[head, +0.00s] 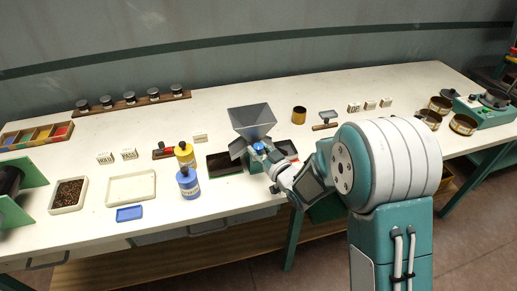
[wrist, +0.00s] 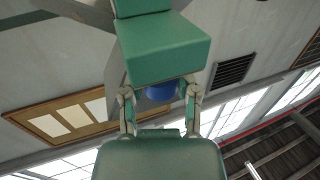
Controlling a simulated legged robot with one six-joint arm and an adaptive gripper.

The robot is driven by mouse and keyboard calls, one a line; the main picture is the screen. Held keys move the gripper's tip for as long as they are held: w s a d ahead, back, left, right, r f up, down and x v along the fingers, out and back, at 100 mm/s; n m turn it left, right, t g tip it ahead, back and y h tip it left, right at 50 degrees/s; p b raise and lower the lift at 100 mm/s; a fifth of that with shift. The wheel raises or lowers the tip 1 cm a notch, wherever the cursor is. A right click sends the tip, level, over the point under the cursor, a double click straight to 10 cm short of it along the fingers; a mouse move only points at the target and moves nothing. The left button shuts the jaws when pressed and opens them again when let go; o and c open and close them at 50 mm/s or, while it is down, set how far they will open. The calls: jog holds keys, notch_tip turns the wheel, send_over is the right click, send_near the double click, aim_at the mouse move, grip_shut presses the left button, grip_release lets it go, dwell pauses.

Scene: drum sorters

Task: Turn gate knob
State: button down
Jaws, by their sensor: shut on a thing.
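The gate knob (head: 259,146) is a small blue knob on the front of the sorter, below its grey hopper (head: 251,119). In the wrist view the blue knob (wrist: 162,91) shows between my fingers, partly hidden behind a green block (wrist: 165,55). My gripper (wrist: 161,97) is shut on the knob, with one finger on each side of it. In the head view my gripper (head: 266,158) reaches the knob from the front right, and its fingertips are too small to see clearly. The knob's turn angle cannot be told.
Dark trays (head: 225,163) flank the sorter's base. A yellow bottle (head: 185,155) and a blue bottle (head: 188,184) stand to the left. A white tray (head: 131,188) and a blue dish (head: 129,213) lie farther left. A brass cup (head: 299,114) stands behind, to the right.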

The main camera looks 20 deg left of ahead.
jog(key=shift+c, duration=1.7)
grip_release()
jog(key=shift+w+a, duration=0.1)
jog(key=v, duration=1.2)
